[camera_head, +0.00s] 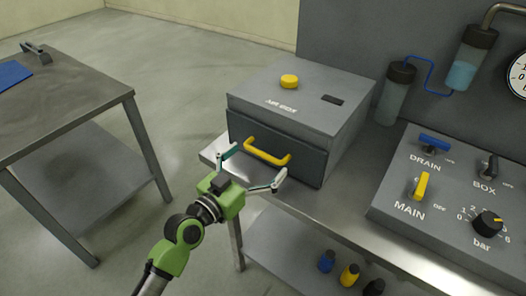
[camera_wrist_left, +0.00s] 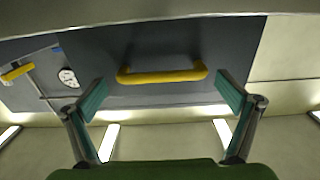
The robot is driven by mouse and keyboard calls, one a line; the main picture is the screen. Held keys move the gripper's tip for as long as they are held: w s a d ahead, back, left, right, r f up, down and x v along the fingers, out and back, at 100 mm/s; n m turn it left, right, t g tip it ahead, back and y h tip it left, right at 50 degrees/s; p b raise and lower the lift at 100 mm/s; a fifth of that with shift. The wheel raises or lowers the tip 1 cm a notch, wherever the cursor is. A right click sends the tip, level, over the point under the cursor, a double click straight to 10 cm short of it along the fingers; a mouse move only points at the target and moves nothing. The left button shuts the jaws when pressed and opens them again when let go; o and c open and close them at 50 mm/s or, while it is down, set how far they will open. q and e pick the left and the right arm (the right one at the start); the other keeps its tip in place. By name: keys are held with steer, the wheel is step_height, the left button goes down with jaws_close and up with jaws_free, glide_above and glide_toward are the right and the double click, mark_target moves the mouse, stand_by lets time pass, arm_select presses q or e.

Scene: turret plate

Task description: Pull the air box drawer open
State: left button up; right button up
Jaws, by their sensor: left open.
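The air box (camera_head: 300,95) is a grey box on the bench, labelled AIR BOX, with a yellow knob on top. Its dark drawer front (camera_head: 305,160) faces my left arm and looks shut. A yellow handle (camera_head: 267,154) spans the drawer front; it also shows in the left wrist view (camera_wrist_left: 162,76), ahead and between the fingers. My left gripper (camera_head: 253,166) is open and empty, just in front of the handle, with one finger toward each handle end. In the left wrist view the fingertips (camera_wrist_left: 162,95) appear apart from the handle. My right gripper is not in view.
The bench (camera_head: 350,216) continues right to a control panel (camera_head: 400,222) with MAIN, DRAIN and BOX valves and a bar dial. Behind it stand cylinders (camera_head: 395,95). A separate table (camera_head: 70,95) is at left, with open floor between. Small bottles (camera_head: 348,275) stand on the lower shelf.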

arm_select(q)
steer(key=shift+x, duration=1.25)
